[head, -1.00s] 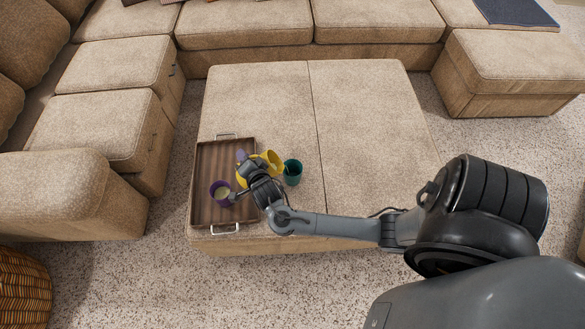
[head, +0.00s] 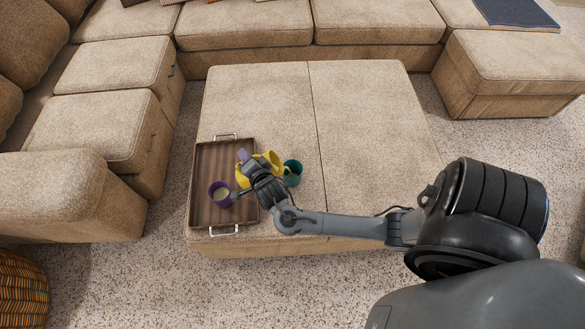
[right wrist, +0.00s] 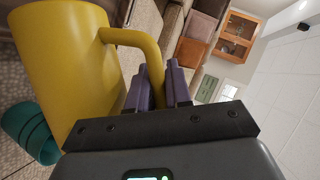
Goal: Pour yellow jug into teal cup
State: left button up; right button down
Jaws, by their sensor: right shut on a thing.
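The yellow jug (head: 273,158) is above the ottoman at the tray's right edge and appears tilted towards the teal cup. The teal cup (head: 294,178) stands on the ottoman just right of the tray, close beside the jug; part of its top is hidden. My right gripper (head: 244,156) is shut on the jug's handle. In the right wrist view, its purple fingers (right wrist: 160,88) close around the handle of the yellow jug (right wrist: 70,60), with the teal cup (right wrist: 30,130) at lower left. I see no liquid stream. My left gripper is out of view.
A brown wooden tray (head: 212,160) with metal handles lies on the beige ottoman (head: 370,130). A purple cup (head: 214,202) with pale contents stands on it, near my right wrist. The ottoman's right half is clear. Sofas surround it at the left and back.

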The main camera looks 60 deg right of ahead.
jog(key=shift+r, duration=0.1)
jog(key=shift+s+d+r+b, duration=0.15)
jog(key=shift+d+r+b, duration=0.05)
jog(key=shift+b, duration=0.15)
dwell(0.6)
jog(key=shift+s+d+r+m+t, duration=0.1)
jog(key=shift+s+r+m+t, duration=0.05)
jog(key=shift+m+t, duration=0.15)
dwell(0.3)
jog(key=shift+s+d+r+b, duration=0.15)
jog(key=shift+r+b, duration=0.05)
jog(key=shift+b, duration=0.2)
dwell(0.4)
jog(key=shift+s+d+r+m, duration=0.1)
jog(key=shift+r+m, duration=0.05)
jog(key=shift+m, duration=0.15)
